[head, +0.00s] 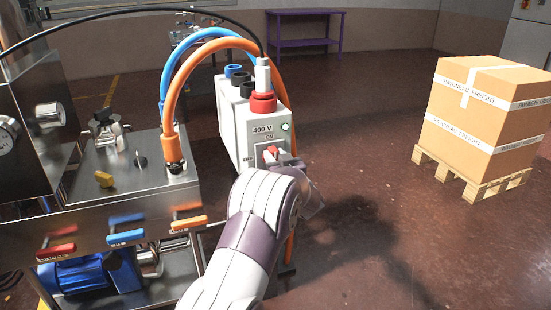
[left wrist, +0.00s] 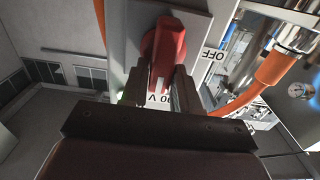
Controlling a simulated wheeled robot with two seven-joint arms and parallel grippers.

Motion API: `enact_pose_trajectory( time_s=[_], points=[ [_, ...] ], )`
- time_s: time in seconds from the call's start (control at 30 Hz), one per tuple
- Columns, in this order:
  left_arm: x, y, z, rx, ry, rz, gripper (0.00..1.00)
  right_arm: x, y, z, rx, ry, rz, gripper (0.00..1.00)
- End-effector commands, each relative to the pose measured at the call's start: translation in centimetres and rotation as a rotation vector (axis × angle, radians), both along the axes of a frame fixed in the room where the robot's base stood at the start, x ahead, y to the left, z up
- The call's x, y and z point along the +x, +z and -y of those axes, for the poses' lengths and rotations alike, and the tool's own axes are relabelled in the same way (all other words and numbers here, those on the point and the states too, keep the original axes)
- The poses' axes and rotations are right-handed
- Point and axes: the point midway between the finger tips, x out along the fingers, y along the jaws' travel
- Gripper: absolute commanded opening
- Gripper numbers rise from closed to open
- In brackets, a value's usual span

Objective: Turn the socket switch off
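The socket box (head: 234,130) is a pale grey-white housing marked "400 V" and "ON", with a green lamp. Its red switch (head: 269,155) is on the front face, partly hidden by my left gripper (head: 287,161). In the left wrist view the red switch handle (left wrist: 164,58) stands between the two dark fingers of my left gripper (left wrist: 161,88), which appear closed against its sides. An "OFF" label (left wrist: 213,54) shows right of the handle there. My right gripper is in neither view.
A red plug (head: 263,103) with a black cable sits on top of the box. A steel machine (head: 135,190) with orange and blue hoses stands close on the left. A carton (head: 485,110) on a pallet (head: 470,180) stands right. Floor between is clear.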

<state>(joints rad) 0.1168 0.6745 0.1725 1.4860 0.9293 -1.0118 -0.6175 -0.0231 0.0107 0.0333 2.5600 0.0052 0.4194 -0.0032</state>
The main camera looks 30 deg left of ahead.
Motion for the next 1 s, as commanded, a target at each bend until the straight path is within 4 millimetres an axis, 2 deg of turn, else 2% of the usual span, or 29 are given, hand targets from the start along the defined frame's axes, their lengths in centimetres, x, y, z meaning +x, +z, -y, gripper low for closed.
enact_pose_trajectory(
  time_s=[0.03, 0.07, 0.47, 1.0],
  points=[
    [0.0, 0.0, 0.0, 0.000, 0.000, 0.000, 0.06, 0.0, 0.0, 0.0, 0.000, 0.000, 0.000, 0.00],
    [0.0, 0.0, 0.0, 0.000, 0.000, 0.000, 0.00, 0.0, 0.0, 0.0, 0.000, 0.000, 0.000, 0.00],
    [-0.1, -0.2, -0.1, -0.042, 0.001, 0.047, 0.00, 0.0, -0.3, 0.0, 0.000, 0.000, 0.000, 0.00],
    [-0.7, -0.7, -0.6, -0.337, 0.001, 0.393, 0.00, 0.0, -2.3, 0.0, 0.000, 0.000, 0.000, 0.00]
  ],
)
